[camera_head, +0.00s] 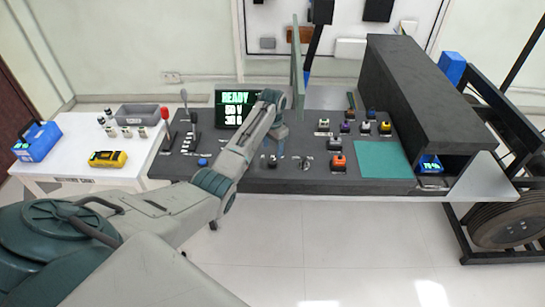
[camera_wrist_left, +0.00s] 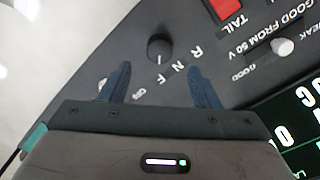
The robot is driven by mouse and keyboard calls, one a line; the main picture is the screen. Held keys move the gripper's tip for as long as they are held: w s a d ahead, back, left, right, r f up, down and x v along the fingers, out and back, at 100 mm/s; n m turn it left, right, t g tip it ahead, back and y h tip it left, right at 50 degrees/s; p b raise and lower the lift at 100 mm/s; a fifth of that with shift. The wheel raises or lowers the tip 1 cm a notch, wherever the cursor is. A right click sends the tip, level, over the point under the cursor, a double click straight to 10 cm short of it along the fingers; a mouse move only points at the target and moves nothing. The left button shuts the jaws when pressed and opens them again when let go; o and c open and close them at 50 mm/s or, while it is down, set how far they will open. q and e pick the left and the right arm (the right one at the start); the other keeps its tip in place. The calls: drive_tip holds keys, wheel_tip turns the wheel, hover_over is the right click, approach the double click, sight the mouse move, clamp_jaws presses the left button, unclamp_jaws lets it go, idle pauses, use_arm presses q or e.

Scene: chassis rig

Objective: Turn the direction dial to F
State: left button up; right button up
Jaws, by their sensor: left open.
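The direction dial (camera_wrist_left: 160,47) is a round black knob on the dark console, with the letters R, N and F printed beside it. A small pale mark on its edge appears to face the F side, but is too small to be sure. In the head view the dial (camera_head: 272,161) is a small dark knob near the console's front edge. My left gripper (camera_wrist_left: 160,85) is open, with two dark blue fingers apart; the dial shows beyond and between their tips, and no contact is visible. In the head view its fingers are hard to make out. My right gripper is out of view.
A silver switch (camera_wrist_left: 101,84) marked OFF is by one finger. A red TAIL button (camera_wrist_left: 225,8) and pale knob (camera_wrist_left: 283,47) are on the other side. The lit screen (camera_head: 237,98) stands behind. A white side table (camera_head: 90,155) stands left.

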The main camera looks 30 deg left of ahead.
sight(272, 160)
use_arm(q)
drive_tip(key=shift+r+b, duration=0.35)
drive_tip(key=shift+r, duration=1.9)
